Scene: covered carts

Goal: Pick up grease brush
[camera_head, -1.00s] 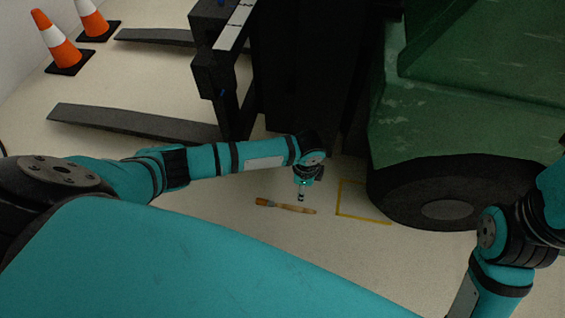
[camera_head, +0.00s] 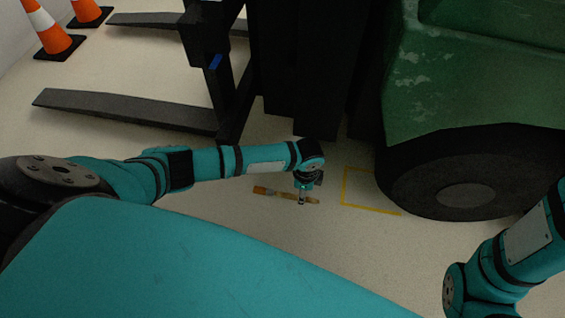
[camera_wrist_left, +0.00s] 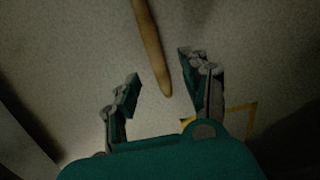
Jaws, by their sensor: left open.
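The grease brush (camera_head: 268,191) lies on the floor near the middle of the head view, with its brown bristle end to the left and its wooden handle to the right. My left gripper (camera_head: 302,201) points down at the handle, overlapping it in this view. In the left wrist view the wooden handle (camera_wrist_left: 153,52) comes in from the top, and its tip lies between the open fingers of my left gripper (camera_wrist_left: 162,80). The fingers appear apart from the handle, and the bristles are out of that view. The right arm shows at the right edge, but its gripper is out of view.
A green forklift (camera_head: 470,85) with a black wheel (camera_head: 462,190) stands at the right. Its dark forks (camera_head: 120,112) extend left. A yellow floor marking (camera_head: 345,187) is right of the brush. Orange cones (camera_head: 48,32) stand at the upper left. Floor around the brush is clear.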

